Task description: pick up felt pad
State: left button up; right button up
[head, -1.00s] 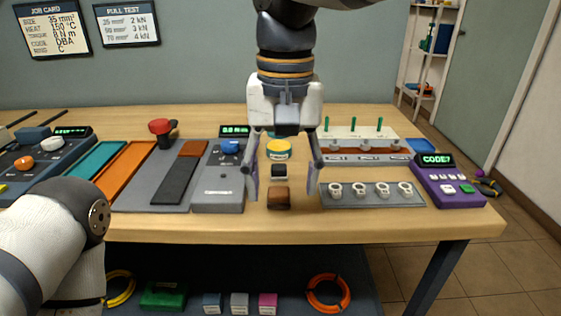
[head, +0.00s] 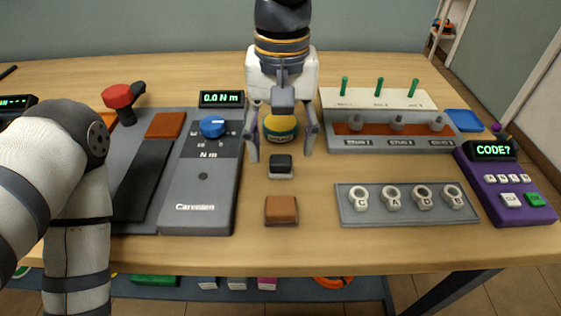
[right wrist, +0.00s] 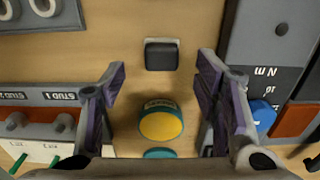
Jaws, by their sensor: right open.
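Two small blocks lie on the wooden table; I cannot tell for sure which is the felt pad. One has a brown top (head: 281,209) and lies nearer the front edge. The other has a black top over a pale base (head: 281,167) and lies behind it; it also shows in the right wrist view (right wrist: 161,55). My right gripper (head: 281,152) is open and empty, pointing down, its fingers either side of a round yellow-topped tin (head: 280,129) in the picture. In the right wrist view the black block lies just beyond the fingertips (right wrist: 161,68). My left gripper is out of view.
A grey torque tester (head: 200,195) with a blue knob stands to the left. To the right are a stud rack (head: 350,143), a grey tray of lettered rings (head: 350,212) and a purple code keypad (head: 490,205). Bare table surrounds the brown block.

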aim_at(281, 158)
jog(key=f, duration=0.3)
jog(key=shift+s, duration=0.25)
jog(key=shift+w+f, duration=0.1)
jog(key=shift+f, duration=0.2)
jog(key=c, duration=1)
